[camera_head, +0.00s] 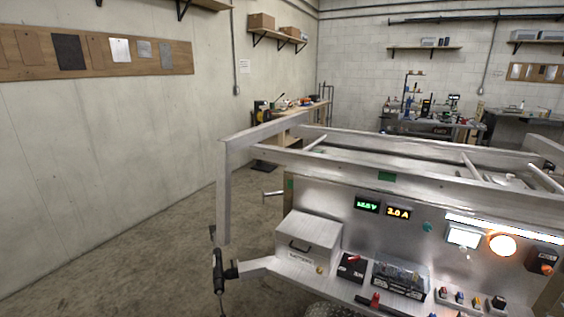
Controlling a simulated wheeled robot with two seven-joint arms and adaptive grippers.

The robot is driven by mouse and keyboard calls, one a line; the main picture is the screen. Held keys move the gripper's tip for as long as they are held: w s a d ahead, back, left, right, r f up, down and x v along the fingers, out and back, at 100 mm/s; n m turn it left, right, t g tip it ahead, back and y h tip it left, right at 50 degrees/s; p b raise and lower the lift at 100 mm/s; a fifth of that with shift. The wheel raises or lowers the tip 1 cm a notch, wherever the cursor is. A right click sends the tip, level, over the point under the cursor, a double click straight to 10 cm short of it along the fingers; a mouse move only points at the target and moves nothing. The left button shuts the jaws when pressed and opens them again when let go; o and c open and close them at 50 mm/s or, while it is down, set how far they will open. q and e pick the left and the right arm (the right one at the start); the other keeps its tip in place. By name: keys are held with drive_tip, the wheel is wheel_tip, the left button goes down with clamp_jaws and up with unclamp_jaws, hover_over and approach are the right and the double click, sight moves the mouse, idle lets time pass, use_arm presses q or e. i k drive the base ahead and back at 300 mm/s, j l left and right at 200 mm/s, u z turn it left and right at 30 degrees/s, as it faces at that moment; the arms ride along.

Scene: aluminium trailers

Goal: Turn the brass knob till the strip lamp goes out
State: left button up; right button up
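The strip lamp (500,228) is a long white bar along the upper right of the trailer's metal panel. It is lit. A dark box (543,258) sits at the panel's right end, with a small orange-brown knob (547,269) on its front. It is too small to tell whether this is the brass knob. A round lamp (502,245) glows orange just below the strip lamp, beside a bright pale screen (463,237). Neither of my grippers is in view.
The aluminium trailer frame (350,158) fills the middle and right. Its front shelf carries a grey battery box (309,242), a black-and-red unit (351,267), a clear-topped block (401,280) and several small coloured parts. Green and amber readouts (398,212) are lit. The floor at left is clear.

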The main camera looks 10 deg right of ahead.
sight(320, 270)
drive_tip(key=z, duration=1.25)
drive_tip(key=l+u, duration=0.6)
drive_tip(key=u, duration=0.15)
drive_tip(key=k+l+u, duration=0.1)
drive_tip(key=l+u, duration=0.25)
drive_tip(key=i, duration=0.65)
drive_tip(key=j, duration=0.1)
